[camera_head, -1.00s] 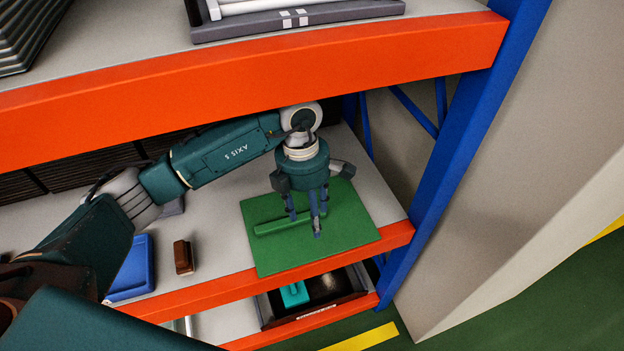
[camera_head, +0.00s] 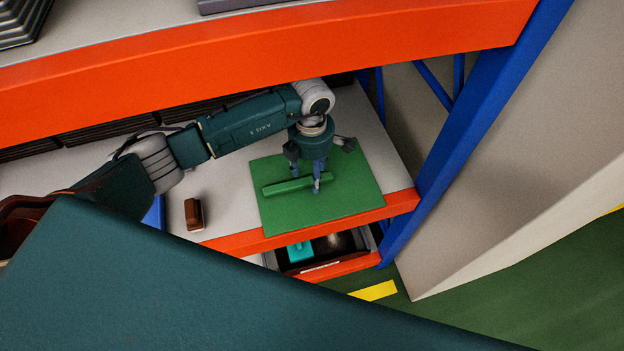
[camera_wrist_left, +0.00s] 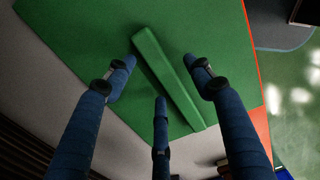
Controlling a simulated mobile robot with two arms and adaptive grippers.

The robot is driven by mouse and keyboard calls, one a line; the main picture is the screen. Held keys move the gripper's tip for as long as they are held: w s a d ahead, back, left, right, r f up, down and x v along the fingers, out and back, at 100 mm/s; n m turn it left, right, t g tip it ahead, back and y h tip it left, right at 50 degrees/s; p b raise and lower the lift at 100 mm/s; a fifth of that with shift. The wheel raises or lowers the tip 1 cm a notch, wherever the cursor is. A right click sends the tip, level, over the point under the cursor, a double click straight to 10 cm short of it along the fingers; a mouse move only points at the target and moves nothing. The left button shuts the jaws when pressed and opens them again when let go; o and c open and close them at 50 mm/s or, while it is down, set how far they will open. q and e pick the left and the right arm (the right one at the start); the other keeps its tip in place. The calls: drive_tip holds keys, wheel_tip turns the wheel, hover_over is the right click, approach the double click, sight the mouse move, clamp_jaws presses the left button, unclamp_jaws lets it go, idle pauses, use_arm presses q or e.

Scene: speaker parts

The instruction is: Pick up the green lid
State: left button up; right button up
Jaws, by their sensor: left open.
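The green lid (camera_head: 343,213) is a flat green panel with a raised bar-shaped handle (camera_head: 283,187). It lies on the grey shelf, its front edge close to the orange shelf beam. My left gripper (camera_head: 306,180) points down over the handle, and its fingers hide part of it. In the left wrist view the handle (camera_wrist_left: 168,78) runs between the spread blue fingers (camera_wrist_left: 160,90), which are open and hold nothing. Whether the fingertips touch the lid cannot be told. My right gripper does not show.
A brown block (camera_head: 194,214) and a blue bin (camera_head: 154,212) are left of the lid. An orange beam (camera_head: 250,65) crosses above my left arm. A blue post (camera_head: 470,130) stands at right. A lower bin holds a turquoise object (camera_head: 299,252).

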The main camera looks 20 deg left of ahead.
use_arm(q)
drive_tip(key=shift+f, duration=0.5)
drive_tip(key=c, duration=1.3)
drive_tip(key=shift+r, duration=0.1)
drive_tip(key=shift+c, duration=0.2)
